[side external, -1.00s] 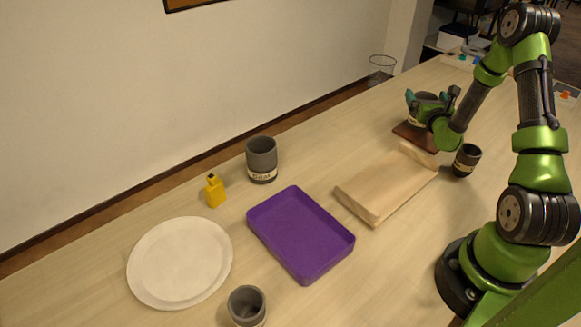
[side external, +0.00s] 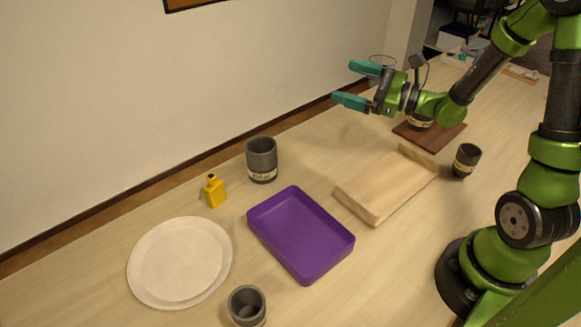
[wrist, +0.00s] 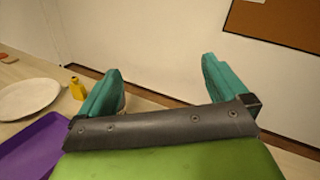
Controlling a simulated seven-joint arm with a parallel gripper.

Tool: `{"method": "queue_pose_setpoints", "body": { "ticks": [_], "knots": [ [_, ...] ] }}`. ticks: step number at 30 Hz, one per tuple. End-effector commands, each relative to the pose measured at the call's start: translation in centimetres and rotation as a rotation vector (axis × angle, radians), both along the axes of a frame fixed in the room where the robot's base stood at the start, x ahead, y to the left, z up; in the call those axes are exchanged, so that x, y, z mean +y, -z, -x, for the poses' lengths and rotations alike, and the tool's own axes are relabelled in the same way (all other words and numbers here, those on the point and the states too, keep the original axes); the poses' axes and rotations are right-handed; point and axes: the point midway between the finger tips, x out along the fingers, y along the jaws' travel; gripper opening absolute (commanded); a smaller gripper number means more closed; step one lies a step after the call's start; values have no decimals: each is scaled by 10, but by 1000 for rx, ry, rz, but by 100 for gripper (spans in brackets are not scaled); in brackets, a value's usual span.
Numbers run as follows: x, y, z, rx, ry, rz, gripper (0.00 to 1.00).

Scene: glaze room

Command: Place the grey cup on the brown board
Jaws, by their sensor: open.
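A grey cup with a pale label (side external: 419,124) stands on the brown board (side external: 447,137) at the back of the table. My arm hides most of the cup, showing mainly its lower part. My gripper (side external: 344,83) is open and empty, raised above the table to the left of the board and apart from the cup. In the wrist view its two teal fingers (wrist: 162,66) are spread wide with nothing between them but wall.
Other grey cups stand by the wall (side external: 262,160), at the front (side external: 247,306) and right of the wooden board (side external: 385,185). A purple tray (side external: 300,235), white plate (side external: 180,262) and yellow bottle (side external: 215,192) lie to the left. A clear container (side external: 383,60) is behind my gripper.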

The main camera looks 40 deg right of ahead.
Motion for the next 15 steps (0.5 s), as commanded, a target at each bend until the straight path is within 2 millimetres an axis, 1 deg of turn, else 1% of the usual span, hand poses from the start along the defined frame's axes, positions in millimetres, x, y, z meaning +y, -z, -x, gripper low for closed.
{"method": "queue_pose_setpoints", "body": {
  "ticks": [1, 2, 3, 5, 6, 8, 9, 10, 12, 15],
  "knots": [
    [46, -15, 15, -5, -179, 123, 100],
    [69, -18, 27, -1, -279, 198, 100],
    [95, -19, 44, 5, -402, 309, 100],
    [125, -17, 73, 7, -568, 491, 100],
    [138, -13, 93, 6, -665, 623, 100],
    [147, -7, 120, -2, -784, 834, 100],
    [148, -3, 135, -12, -849, 982, 100],
    [146, 0, 145, -23, -887, 1096, 100],
    [136, 1, 161, -52, -943, 1351, 100],
    [115, -5, 172, -104, -955, 1673, 100]
  ]
}}
